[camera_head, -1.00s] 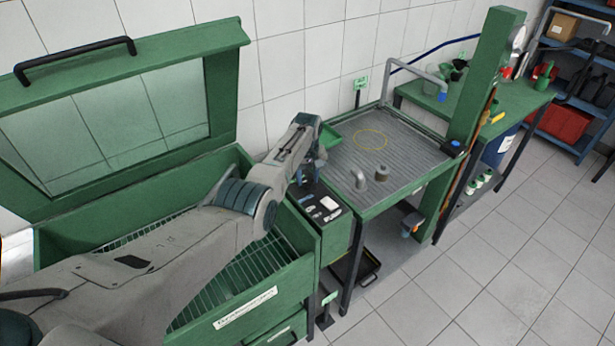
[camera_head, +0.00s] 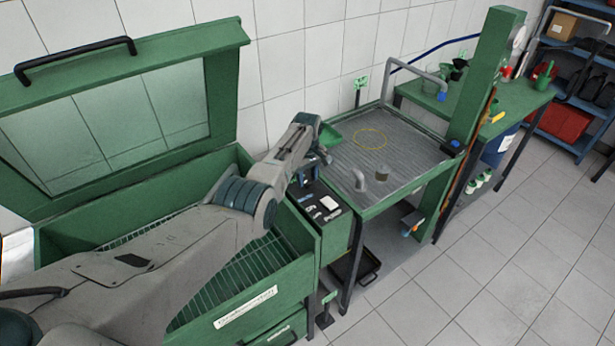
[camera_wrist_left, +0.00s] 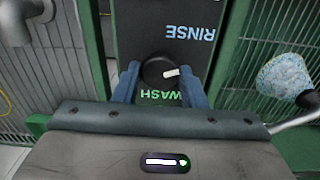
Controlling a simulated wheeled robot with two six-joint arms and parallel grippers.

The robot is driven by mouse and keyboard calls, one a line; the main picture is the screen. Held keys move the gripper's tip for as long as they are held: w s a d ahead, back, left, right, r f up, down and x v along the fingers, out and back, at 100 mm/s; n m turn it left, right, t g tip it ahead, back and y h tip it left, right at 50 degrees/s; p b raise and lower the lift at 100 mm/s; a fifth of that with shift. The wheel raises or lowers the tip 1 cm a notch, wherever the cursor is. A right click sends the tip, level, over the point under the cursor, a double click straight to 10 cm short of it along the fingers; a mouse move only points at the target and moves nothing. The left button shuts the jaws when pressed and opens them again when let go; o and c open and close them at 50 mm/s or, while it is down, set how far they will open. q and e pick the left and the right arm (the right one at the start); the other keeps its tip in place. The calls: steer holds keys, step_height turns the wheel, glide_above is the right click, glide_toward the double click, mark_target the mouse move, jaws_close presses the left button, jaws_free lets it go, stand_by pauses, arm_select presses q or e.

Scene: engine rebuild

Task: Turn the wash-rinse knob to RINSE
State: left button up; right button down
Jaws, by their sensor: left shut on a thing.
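The wash-rinse knob (camera_wrist_left: 153,70) is a round black knob with a white pointer on a dark panel (camera_wrist_left: 160,35) in the left wrist view. The green WASH label (camera_wrist_left: 160,95) and blue RINSE label (camera_wrist_left: 193,25) appear upside down there. The pointer sticks out to the right, pointing squarely at neither word. My left gripper (camera_wrist_left: 158,74) is shut on the knob, with a blue finger at each side. In the head view my left gripper (camera_head: 313,163) is over the back of the control panel (camera_head: 319,207), and the knob is hidden. My right gripper is not in view.
A green washer cabinet with its windowed lid (camera_head: 120,115) raised stands at left. A ribbed sink tray (camera_head: 400,155) with grey fittings lies right of the panel. A green post (camera_head: 485,80) rises beyond it. Floor at lower right is clear.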

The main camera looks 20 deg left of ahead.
mark_target(307, 179)
arm_select(q)
steer(key=shift+w+r, duration=0.15)
steer(key=shift+r, duration=0.05)
steer(key=o, duration=1)
steer(key=shift+f, duration=0.1)
steer(key=shift+r, duration=0.35)
step_height(307, 179, up, 10)
steer(key=b, duration=0.2)
steer(key=shift+r, duration=0.1)
